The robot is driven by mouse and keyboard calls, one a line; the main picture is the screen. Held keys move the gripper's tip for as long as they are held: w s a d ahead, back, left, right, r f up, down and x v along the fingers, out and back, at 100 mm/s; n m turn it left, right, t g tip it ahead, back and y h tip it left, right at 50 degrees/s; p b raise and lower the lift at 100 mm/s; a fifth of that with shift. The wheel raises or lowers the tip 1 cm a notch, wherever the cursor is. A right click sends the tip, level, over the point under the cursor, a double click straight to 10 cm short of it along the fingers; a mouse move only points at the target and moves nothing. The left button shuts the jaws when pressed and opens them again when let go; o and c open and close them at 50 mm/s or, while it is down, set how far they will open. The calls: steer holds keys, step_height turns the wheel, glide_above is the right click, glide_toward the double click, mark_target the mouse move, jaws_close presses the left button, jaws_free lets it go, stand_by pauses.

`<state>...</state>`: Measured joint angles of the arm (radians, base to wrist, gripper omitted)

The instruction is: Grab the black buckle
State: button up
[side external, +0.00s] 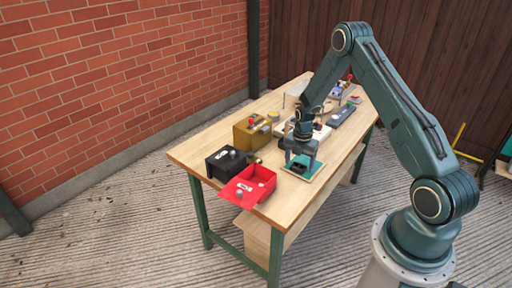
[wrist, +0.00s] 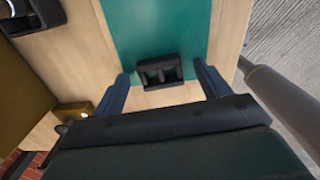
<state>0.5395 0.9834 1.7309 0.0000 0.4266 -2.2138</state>
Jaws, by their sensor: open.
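The black buckle (wrist: 159,72) lies on a green mat (wrist: 185,28) set on the wooden table. In the wrist view it sits between the two fingers of my gripper (wrist: 162,80), with a gap on each side. The fingers are open and nothing is held. In the side view my gripper (side external: 301,158) points down over the green mat (side external: 313,174) near the table's front right edge. The buckle is small and dark there, partly hidden by the gripper.
Several other items crowd the table's far end. A brass-coloured box (wrist: 20,95) also shows at left in the wrist view. Bare wood (side external: 290,206) lies in front.

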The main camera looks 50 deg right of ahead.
steer(key=shift+f, duration=0.25)
stand_by(0.3)
steer(key=c, duration=1)
steer(key=shift+r, duration=0.1)
steer(key=shift+c, duration=0.2)
step_height(320, 180, up, 20)
stand_by(0.5)
